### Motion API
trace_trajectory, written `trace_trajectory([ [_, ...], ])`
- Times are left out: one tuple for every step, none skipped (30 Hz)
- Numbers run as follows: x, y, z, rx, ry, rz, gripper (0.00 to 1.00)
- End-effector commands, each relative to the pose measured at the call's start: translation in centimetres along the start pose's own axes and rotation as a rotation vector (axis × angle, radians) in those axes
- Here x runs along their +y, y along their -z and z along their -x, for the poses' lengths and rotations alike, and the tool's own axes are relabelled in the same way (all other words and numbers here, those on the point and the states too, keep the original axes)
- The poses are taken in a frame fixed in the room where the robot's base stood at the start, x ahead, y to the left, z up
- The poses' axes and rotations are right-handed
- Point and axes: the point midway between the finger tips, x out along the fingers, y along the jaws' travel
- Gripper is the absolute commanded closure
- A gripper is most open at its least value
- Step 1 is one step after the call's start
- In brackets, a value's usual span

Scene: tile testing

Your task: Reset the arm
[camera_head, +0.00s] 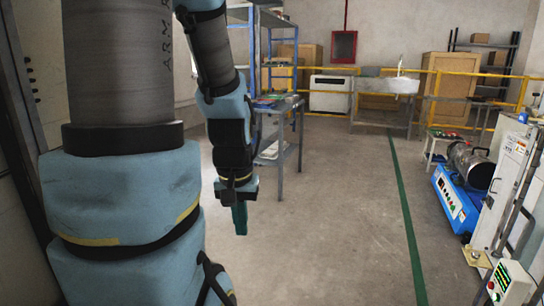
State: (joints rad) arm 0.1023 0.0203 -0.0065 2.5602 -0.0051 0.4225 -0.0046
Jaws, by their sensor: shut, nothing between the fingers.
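My arm fills the left side of the head camera view, with blue joints and dark grey links. Its far end hangs down left of the picture's middle. My gripper (240,218) is the teal-green part at the lower end, pointing down over bare floor. It is shut and holds nothing. It is apart from every object around it.
A small metal table (278,108) with items on it stands behind the arm's end. Blue shelving (251,50) rises behind it. A blue machine (453,203) and a white cabinet (508,180) stand at the right. The concrete floor (330,220) between is clear.

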Motion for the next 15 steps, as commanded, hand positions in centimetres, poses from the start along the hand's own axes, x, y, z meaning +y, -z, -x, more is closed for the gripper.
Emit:
trace_trajectory([
  [0.0,0.5,3.3,0.000,0.000,0.000,1.00],
  [0.0,0.6,4.2,0.000,0.000,0.000,1.00],
  [0.0,0.8,5.5,0.000,0.000,0.000,1.00],
  [0.0,0.9,6.4,0.000,0.000,0.000,1.00],
  [0.0,1.0,7.3,0.000,0.000,0.000,1.00],
  [0.0,1.2,8.5,0.000,0.000,0.000,1.00],
  [0.0,1.3,9.5,0.000,0.000,0.000,1.00],
  [0.1,1.5,10.4,0.000,0.000,0.000,1.00],
  [0.1,1.6,11.6,0.000,0.000,0.000,1.00],
  [0.1,1.8,12.6,0.000,0.000,0.000,1.00],
  [0.1,1.9,13.5,0.000,0.000,0.000,1.00],
  [0.1,2.1,14.7,0.000,0.000,0.000,1.00],
  [0.1,2.2,15.6,0.000,0.000,0.000,1.00],
  [0.1,2.3,16.5,0.000,0.000,0.000,1.00],
  [0.1,2.5,17.6,0.000,0.000,0.000,1.00],
])
